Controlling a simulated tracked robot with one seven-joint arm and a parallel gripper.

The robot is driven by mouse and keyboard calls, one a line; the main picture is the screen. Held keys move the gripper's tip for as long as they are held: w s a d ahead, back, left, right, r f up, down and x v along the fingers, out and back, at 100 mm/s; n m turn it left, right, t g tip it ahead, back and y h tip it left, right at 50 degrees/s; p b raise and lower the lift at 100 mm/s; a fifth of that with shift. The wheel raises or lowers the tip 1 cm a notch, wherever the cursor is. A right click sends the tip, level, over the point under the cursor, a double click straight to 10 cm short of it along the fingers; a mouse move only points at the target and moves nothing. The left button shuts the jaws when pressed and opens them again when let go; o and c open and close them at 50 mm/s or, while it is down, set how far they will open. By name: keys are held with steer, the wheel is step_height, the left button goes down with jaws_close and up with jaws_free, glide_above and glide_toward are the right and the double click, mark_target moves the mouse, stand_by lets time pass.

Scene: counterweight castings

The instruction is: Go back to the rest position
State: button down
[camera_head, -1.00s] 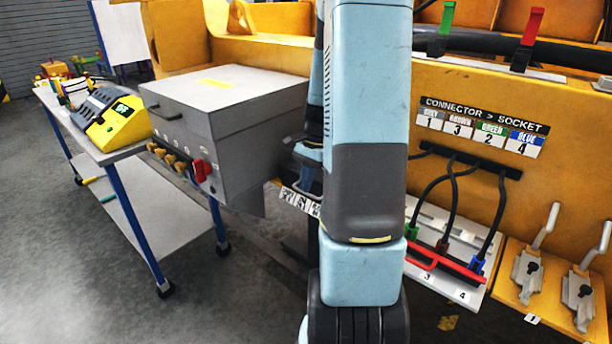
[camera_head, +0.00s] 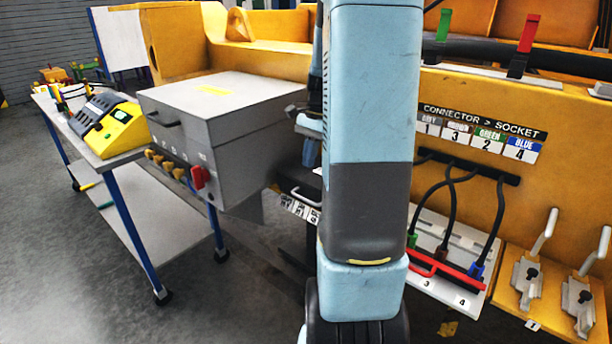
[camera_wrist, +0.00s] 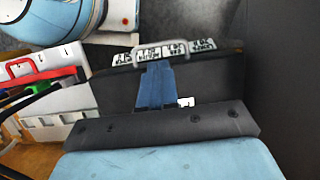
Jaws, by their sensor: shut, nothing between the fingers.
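My gripper (camera_wrist: 155,85) shows in the wrist view as two blue fingers side by side with no gap, shut and empty. Behind the fingertips is a row of white label cards (camera_wrist: 150,54) with a grey handle. In the head view my blue arm stands upright in the middle and hides much of the scene. My gripper (camera_head: 309,152) partly shows at the arm's left edge, beside the grey box (camera_head: 230,95) and above the label cards (camera_head: 298,208). I cannot tell its exact distance from either.
A trolley (camera_head: 115,165) with a yellow-and-grey device (camera_head: 112,122) stands at left. The box has a red knob (camera_head: 199,177). At right, cables end at a socket panel (camera_head: 440,285) with a red bar; metal clamps (camera_head: 530,278) are beside it. The left floor is clear.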

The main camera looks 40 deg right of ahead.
steer(key=shift+v, duration=2.2)
steer(key=shift+a+r, duration=0.1)
steer(key=shift+a, duration=0.1)
steer(key=s+a+r+n+t+h, duration=0.1)
steer(key=s+a+r+n+t, duration=0.2)
steer(key=s+a+n, duration=0.4)
steer(key=s+a+r+n+t+h, duration=0.2)
steer(key=s+a+r+n, duration=0.4)
steer(key=a, duration=0.8)
steer(key=s+n+t, duration=0.1)
steer(key=s+n, duration=0.1)
steer(key=s, duration=0.1)
steer(key=shift+s, duration=0.25)
steer(key=c, duration=1.8)
jaws_free()
